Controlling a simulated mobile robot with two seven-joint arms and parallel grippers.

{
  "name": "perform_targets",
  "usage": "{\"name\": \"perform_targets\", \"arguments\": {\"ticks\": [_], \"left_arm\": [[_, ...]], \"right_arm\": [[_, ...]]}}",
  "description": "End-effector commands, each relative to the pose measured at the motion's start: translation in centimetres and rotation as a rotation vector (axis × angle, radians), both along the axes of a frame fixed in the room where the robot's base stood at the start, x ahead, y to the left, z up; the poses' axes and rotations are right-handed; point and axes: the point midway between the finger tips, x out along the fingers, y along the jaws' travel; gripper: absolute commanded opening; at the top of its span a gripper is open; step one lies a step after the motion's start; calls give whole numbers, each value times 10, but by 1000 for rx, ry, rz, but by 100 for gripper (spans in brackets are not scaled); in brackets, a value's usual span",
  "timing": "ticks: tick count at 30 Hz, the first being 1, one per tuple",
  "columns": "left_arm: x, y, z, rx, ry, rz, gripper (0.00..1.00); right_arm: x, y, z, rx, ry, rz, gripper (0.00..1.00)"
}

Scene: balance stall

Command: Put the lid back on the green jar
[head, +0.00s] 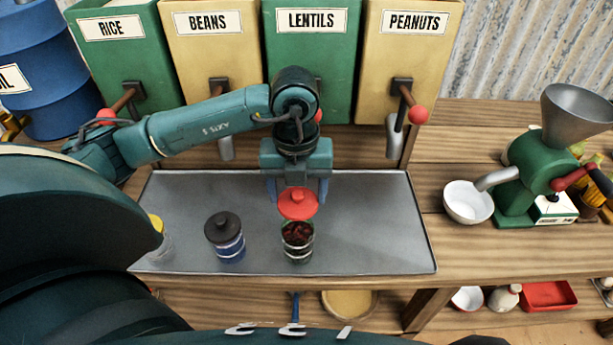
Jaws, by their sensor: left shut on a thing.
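My left gripper (297,190) is over the grey metal tray, pointing down, and shut on a red lid (297,204). An open glass jar (297,244) with greenish bands and dark red-brown contents stands upright on the tray, right below the lid. The lid is near the jar's mouth and hides part of its far rim; I cannot tell if they touch. A blue-banded jar (227,240) with a dark lid stands to the left. My right gripper is not in view.
The tray (375,220) is clear on its right. A yellow-lidded jar (158,238) stands at its left end, partly hidden by my arm. Dispensers with spouts and a peanuts lever (413,105) line the back. A white bowl (467,202) and green grinder (535,170) stand right.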

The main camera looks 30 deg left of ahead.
Motion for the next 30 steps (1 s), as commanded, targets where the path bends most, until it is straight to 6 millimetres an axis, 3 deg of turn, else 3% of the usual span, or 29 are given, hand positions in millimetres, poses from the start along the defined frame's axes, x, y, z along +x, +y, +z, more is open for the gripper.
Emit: {"name": "perform_targets", "arguments": {"ticks": [12, 21, 30], "left_arm": [[-1, 0, -26, 1, 2, 6, 46], [0, 0, -56, 0, 0, 5, 46], [0, 0, -64, 0, 0, 5, 46]], "right_arm": [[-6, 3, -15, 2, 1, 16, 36], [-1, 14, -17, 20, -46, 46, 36], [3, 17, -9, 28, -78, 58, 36]]}}
